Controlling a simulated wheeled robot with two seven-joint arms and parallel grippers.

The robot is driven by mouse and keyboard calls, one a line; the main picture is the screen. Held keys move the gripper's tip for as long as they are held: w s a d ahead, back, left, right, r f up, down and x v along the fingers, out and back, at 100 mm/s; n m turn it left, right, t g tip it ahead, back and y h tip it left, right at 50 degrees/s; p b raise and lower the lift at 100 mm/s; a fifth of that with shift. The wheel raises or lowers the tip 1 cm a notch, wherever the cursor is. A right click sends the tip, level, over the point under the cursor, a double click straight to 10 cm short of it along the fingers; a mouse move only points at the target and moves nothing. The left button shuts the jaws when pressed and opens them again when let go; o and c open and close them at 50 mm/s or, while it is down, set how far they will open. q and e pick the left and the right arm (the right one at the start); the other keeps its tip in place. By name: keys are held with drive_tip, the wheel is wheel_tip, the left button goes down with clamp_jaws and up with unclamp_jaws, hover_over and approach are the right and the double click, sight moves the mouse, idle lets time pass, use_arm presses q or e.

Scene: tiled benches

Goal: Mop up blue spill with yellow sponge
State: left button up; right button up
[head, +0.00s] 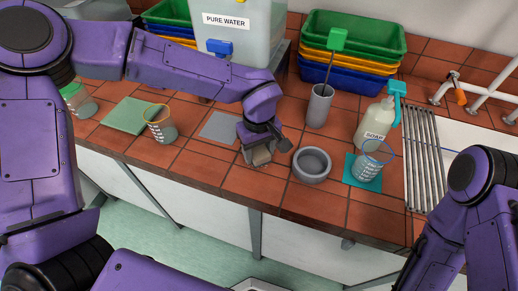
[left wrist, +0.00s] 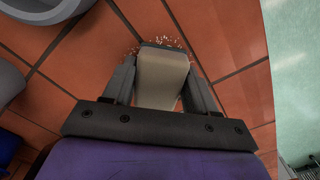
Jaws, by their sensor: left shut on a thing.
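My left gripper (head: 258,146) points down at the tiled bench near its front edge. It is shut on a pale beige block (left wrist: 162,78), which looks more cream than yellow and may be the sponge. The block sits between the two dark fingers, low at the tiles; I cannot tell whether it touches them. Small white and orange specks lie around its far end in the left wrist view. I see no clear blue spill; anything under the block is hidden. My right arm is at the right edge of the head view, its gripper outside the picture.
A grey bowl (head: 311,165) stands just right of my left gripper, and a grey mat (head: 221,127) lies behind it. A beaker (head: 369,160) on a teal mat and a soap bottle (head: 375,125) stand farther right. A grey cup (head: 319,106) holds a green-handled brush. Another beaker (head: 160,125) stands left.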

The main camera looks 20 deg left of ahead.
use_arm(q)
drive_tip(key=shift+f+p, duration=0.1)
drive_tip(key=shift+p, duration=0.4)
idle(1.4)
wheel_tip(320, 180, up, 7)
drive_tip(key=p, duration=0.9)
idle(0.5)
